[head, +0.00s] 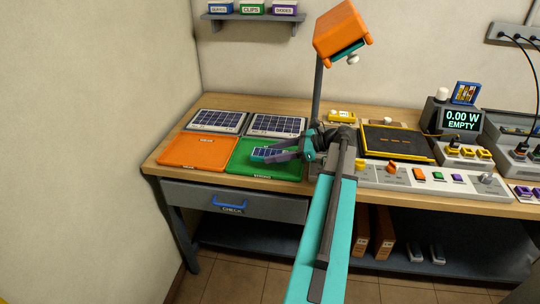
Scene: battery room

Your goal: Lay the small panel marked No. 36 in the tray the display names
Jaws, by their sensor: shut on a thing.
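My gripper (272,156) is shut on a small blue solar panel (265,152) at or just above the green tray (239,166); I cannot tell whether the panel touches the tray floor. Its number is not readable. The orange tray (198,150) to the left is empty. Two larger panels, the left one (216,121) and the right one (276,125), lie behind the trays. The display (461,118) on the right reads "0.00 W EMPTY" and shows no tray name.
An orange-headed lamp (340,30) stands on a post behind my arm. A black test pad (397,142) with a yellow edge and a switch panel (420,176) fill the bench to the right. A shelf with small boxes (252,8) hangs above. A drawer marked "CHECK" (270,205) is shut.

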